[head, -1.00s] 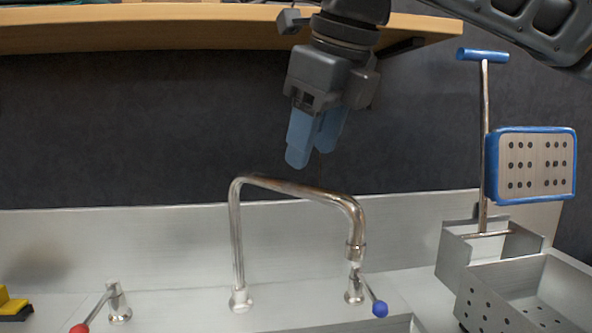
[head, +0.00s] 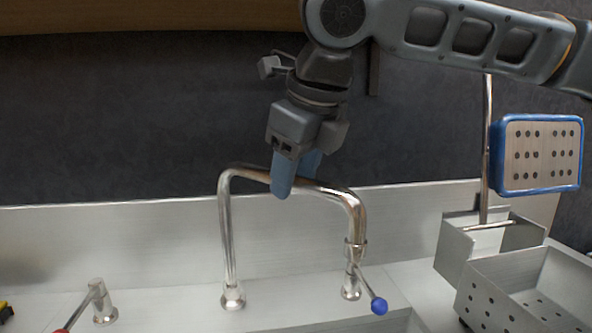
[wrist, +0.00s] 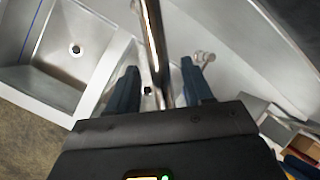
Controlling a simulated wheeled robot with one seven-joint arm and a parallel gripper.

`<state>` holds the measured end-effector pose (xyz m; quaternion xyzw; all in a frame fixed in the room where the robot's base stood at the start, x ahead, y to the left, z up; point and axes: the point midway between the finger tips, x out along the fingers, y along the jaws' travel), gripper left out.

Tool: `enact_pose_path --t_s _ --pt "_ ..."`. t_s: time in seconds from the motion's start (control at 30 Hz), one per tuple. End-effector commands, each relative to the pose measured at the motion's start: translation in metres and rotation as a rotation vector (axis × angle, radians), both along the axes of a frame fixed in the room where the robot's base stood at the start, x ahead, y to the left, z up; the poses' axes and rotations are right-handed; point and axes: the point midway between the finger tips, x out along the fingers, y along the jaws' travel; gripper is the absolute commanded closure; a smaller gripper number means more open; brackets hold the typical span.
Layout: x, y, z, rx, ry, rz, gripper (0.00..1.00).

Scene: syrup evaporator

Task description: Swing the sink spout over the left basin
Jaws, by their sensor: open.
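The sink spout (head: 228,240) is a shiny metal tube that rises at its left end, runs across and bends down at the right. My gripper (head: 294,188) is open, with its blue fingers down at the spout's top bar. In the wrist view the spout (wrist: 153,40) runs between the two fingers of my gripper (wrist: 159,68); I cannot tell whether either finger touches it. A steel basin (wrist: 100,70) with a round drain shows at the upper left of the wrist view. I cannot tell which basin it is. The head view shows no basin.
A blue-knobbed tap lever (head: 377,305) sits beside the spout's downturned end. A red-ended lever (head: 103,310) is at left. A perforated steel bin (head: 525,295) and a blue-framed perforated plate (head: 540,155) are at right. A wooden shelf (head: 150,18) is above.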

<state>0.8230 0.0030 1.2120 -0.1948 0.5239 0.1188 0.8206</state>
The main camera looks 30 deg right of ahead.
Motion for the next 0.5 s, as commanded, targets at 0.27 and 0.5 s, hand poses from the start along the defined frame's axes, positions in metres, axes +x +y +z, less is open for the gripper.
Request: enact_pose_path --t_s 0.27,0.5 --pt "0.0001 0.0 -0.0001 0.0 0.0 0.0 0.56" --pt "0.0 0.0 0.0001 0.0 0.0 0.0 0.79"
